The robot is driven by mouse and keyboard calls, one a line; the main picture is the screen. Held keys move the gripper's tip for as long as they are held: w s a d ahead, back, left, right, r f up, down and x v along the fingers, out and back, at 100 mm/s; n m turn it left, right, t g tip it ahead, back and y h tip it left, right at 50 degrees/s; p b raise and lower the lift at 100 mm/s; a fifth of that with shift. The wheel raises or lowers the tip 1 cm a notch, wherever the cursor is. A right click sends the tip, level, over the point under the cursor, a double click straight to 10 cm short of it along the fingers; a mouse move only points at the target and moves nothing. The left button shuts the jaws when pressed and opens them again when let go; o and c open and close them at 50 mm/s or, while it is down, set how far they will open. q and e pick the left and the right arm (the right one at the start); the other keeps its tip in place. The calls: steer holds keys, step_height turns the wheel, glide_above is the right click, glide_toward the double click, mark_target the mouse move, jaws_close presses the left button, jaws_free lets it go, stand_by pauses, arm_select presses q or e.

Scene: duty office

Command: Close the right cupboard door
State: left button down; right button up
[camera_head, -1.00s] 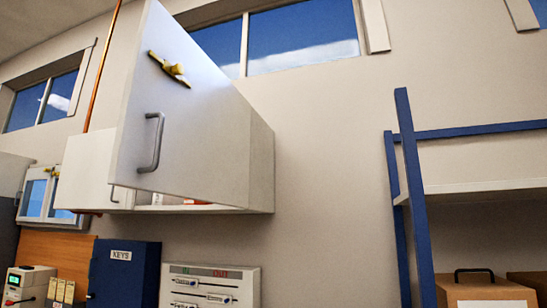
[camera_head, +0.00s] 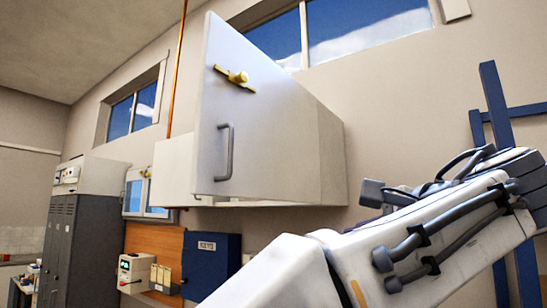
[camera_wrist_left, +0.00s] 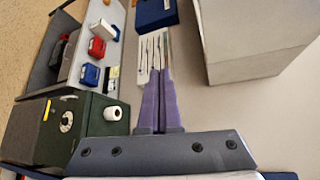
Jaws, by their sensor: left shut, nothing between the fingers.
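The right cupboard door (camera_head: 265,140) stands open in the head view, its free edge swung out at the left. Its outer face carries a grey bar handle (camera_head: 226,152) and a brass latch (camera_head: 236,78). The white wall cupboard (camera_head: 331,160) is behind it; the door hides most of the inside. The closed left door (camera_head: 175,172) shows beyond. In the left wrist view, my left gripper (camera_wrist_left: 158,82) is shut and empty, its purple fingers together. A pale box-like body (camera_wrist_left: 255,45), probably the cupboard, is at upper right, apart from the fingers. My right gripper cannot be identified.
One of my arms crosses the head view at lower right, below the cupboard. A blue key cabinet (camera_head: 211,262) hangs underneath. A blue-framed rack (camera_head: 496,105) stands at right. The left wrist view shows a dark green safe (camera_wrist_left: 78,125) at left.

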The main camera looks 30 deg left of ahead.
arm_select(q)
steer(key=s+a+r+n+g+y, duration=0.25)
steer(key=s+r+n+y, duration=0.2)
steer(key=r, duration=0.45)
steer(key=n+g, duration=0.3)
glide_toward(231, 165)
steer(key=shift+y, duration=0.35)
steer(key=x, duration=0.3)
steer(key=p+x, duration=0.1)
steer(key=x, duration=0.1)
steer(key=shift+w+a+f, duration=0.1)
steer(key=shift+a+f, duration=0.15)
steer(key=shift+a, duration=0.15)
steer(key=shift+w+a+t+p, duration=0.2)
steer(key=shift+a+t+p, duration=0.1)
steer(key=shift+a, duration=0.15)
